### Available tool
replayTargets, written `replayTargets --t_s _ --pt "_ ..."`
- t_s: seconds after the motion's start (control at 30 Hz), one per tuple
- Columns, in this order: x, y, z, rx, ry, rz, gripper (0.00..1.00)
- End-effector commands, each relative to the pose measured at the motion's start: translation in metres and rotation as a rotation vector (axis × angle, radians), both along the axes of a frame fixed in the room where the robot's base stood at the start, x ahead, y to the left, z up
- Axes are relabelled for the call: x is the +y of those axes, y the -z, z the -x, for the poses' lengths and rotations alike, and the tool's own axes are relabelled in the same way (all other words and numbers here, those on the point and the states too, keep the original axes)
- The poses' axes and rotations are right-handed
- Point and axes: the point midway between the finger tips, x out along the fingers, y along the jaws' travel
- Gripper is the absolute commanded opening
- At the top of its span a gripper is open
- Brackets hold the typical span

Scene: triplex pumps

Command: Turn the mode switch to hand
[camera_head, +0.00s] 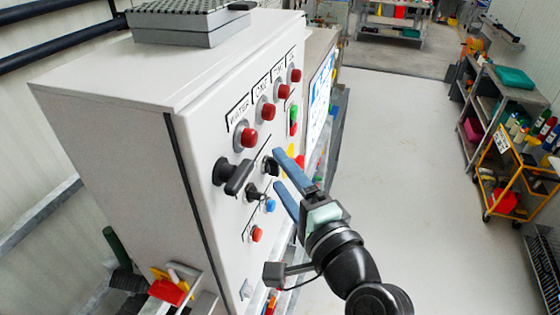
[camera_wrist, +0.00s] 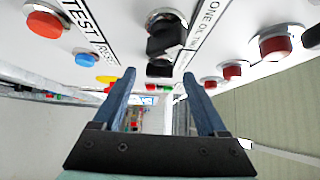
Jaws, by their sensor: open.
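A pale grey control cabinet (camera_head: 120,130) carries several black switches on its front face. A large black rotary handle (camera_head: 236,178) is at the left. A smaller black switch (camera_head: 270,165) is close to my fingertips, and another black switch (camera_head: 253,192) sits lower. I cannot read which is the mode switch. My gripper (camera_head: 278,168) is open and empty, its blue fingers pointing at the panel. In the wrist view, a black knob in a metal ring (camera_wrist: 165,38) and a second black knob (camera_wrist: 160,67) lie just above the gap between the fingertips (camera_wrist: 158,74).
Red lamps (camera_head: 248,137) run along the panel top. A blue button (camera_head: 270,205) and an orange-red button (camera_head: 256,234) sit below the switches. A keypad-like grey block (camera_head: 185,20) lies on the cabinet. Shelves and a yellow cart (camera_head: 505,180) stand far right; the floor between is clear.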

Motion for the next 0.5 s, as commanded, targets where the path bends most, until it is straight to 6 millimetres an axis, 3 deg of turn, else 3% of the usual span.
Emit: replayTargets --t_s 0.17,0.43,0.5 --pt "0.0060 -0.0001 -0.0115 0.001 0.000 0.003 0.75" --pt "0.0068 0.0007 -0.0128 0.000 0.000 0.002 0.75" --pt "0.0067 0.0007 -0.0126 0.000 0.000 0.002 0.66"
